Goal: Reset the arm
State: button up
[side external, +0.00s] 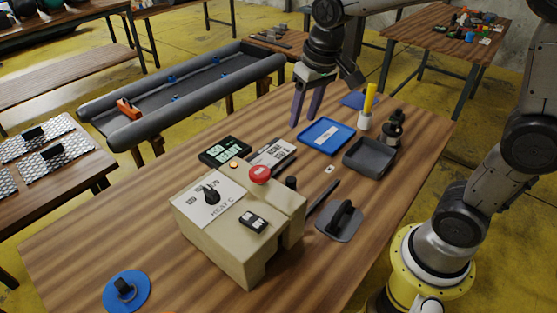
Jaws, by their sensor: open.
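My gripper (307,108) is at the upper middle of the side external view. Its two purple fingers point down and stand apart, with nothing visible between them. It is above the far part of the wooden table (110,235), just left of and behind a blue tray (327,135). I cannot tell exactly how high the fingertips are over the table. My arm reaches in from the right side.
A beige control box (240,225) with a red button (260,174) stands mid-table. The table's front left is mostly clear.

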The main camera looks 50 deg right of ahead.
jog(key=s+r+t, duration=0.2)
jog(key=s+r, duration=0.3)
jog(key=s, duration=0.5)
jog(key=s+f+n+t, duration=0.1)
jog(key=s+f+n, duration=0.1)
jog(key=s, duration=0.6)
jog(key=shift+s+f+n, duration=0.25)
jog(key=shift+f+n, duration=0.05)
jog(key=shift+f, duration=0.5)
